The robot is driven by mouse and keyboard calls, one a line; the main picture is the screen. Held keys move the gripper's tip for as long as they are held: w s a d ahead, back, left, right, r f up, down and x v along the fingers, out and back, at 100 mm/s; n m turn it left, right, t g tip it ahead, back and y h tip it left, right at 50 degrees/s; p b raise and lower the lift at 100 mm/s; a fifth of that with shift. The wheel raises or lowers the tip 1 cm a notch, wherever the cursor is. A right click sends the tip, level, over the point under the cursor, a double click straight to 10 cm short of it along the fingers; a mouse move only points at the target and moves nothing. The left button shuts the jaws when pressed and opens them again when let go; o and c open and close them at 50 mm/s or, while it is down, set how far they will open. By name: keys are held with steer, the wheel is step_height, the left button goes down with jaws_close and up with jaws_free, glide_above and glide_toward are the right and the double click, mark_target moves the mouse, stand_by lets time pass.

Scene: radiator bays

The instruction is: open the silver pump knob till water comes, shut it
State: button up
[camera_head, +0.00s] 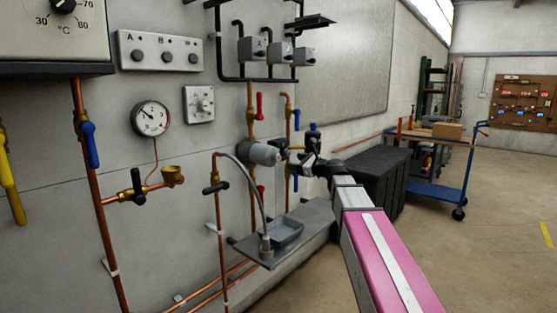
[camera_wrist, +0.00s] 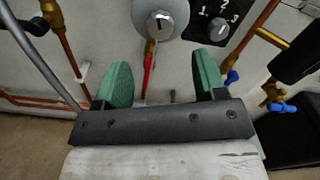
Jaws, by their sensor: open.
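The pump is a grey round body (camera_head: 263,153) on the copper pipe in the head view. In the wrist view its face (camera_wrist: 178,12) fills the top middle. The silver pump knob (camera_wrist: 160,25) sits at the centre of that face, with a dark mark on it. In the head view the knob is too small to make out. My gripper (camera_wrist: 164,75) is open, its two green fingers apart with nothing between them. The knob lies beyond the fingertips, between their lines, and is not touched. In the head view my gripper (camera_head: 297,160) is just right of the pump.
A black 1-2-3 dial (camera_wrist: 219,28) is right of the pump. A red-handled valve (camera_wrist: 148,70) hangs below it, and a blue-handled valve (camera_wrist: 283,107) is at right. A grey shelf with a tray (camera_head: 286,232) and a curved spout (camera_head: 247,176) stand below left.

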mark_target(278, 159)
steer(key=x, duration=1)
steer(key=c, duration=0.9)
steer(key=shift+n, duration=0.4)
steer(key=n, duration=0.6)
steer(key=shift+s+f, duration=0.1)
steer(key=shift+f, duration=0.05)
steer(key=n, duration=0.6)
steer(key=shift+f+n, duration=0.1)
steer(key=shift+n, duration=0.3)
